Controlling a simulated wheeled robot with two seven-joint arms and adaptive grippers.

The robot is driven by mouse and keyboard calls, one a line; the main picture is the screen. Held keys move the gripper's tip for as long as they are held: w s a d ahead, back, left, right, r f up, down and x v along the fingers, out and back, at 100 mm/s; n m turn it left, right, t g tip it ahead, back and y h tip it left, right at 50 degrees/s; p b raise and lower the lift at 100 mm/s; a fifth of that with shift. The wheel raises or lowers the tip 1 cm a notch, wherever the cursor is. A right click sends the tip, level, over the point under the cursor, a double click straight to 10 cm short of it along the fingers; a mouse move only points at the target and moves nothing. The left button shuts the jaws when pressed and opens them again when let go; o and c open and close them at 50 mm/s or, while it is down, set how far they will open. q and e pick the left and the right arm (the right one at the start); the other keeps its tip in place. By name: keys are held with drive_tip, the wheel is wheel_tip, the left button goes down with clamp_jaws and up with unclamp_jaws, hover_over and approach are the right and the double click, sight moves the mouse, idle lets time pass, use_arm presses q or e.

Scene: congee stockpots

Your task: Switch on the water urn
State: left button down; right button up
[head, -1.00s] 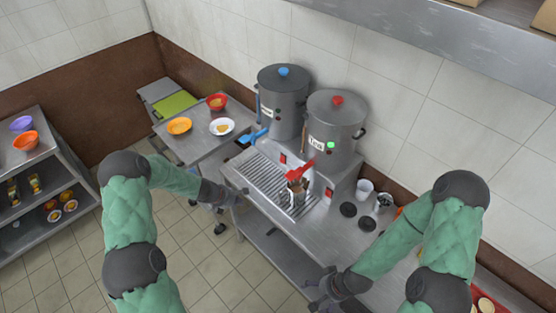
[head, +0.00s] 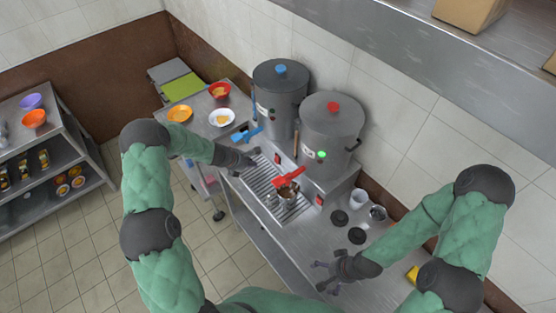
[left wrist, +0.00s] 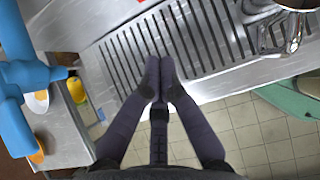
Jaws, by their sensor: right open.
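The blue-knobbed urn (head: 283,98), likely the water urn, stands at the back left of the counter with a blue tap (head: 246,134). Its label is too small to read. A red switch (head: 277,159) is on the base panel below it. My left gripper (head: 250,160) is over the left end of the drip grate, left of that switch and apart from it. In the left wrist view its fingertips (left wrist: 160,75) meet with nothing between them, over the grate. My right gripper (head: 326,275) is open and empty above the counter's front.
The red-knobbed urn (head: 332,126) has a lit green lamp, a red tap (head: 288,178) and its own red switch (head: 320,200). A metal jug (head: 288,198) stands under the tap on the grate (head: 262,185). Black discs and cups are right; bowls stand on the left table.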

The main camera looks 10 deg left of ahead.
sight(277, 159)
use_arm(q)
drive_tip(key=p+x, duration=0.1)
drive_tip(key=x, duration=0.8)
drive_tip(key=shift+f, duration=0.3)
drive_tip(key=shift+w+d+p, duration=0.5)
drive_tip(key=shift+w+d, duration=0.1)
drive_tip(key=shift+w, duration=0.1)
drive_tip(key=shift+w+d+f+p, duration=0.15)
drive_tip(key=shift+w+d, duration=0.15)
drive_tip(key=shift+w, duration=0.15)
drive_tip(key=shift+w+d+f+p, duration=0.1)
drive_tip(key=shift+w+d+p, duration=0.05)
drive_tip(key=shift+w+d, duration=0.2)
use_arm(e)
drive_tip(key=r, duration=0.2)
drive_tip(key=shift+s+a+r, duration=0.15)
drive_tip(key=shift+s+r, duration=0.1)
drive_tip(key=shift+r, duration=0.15)
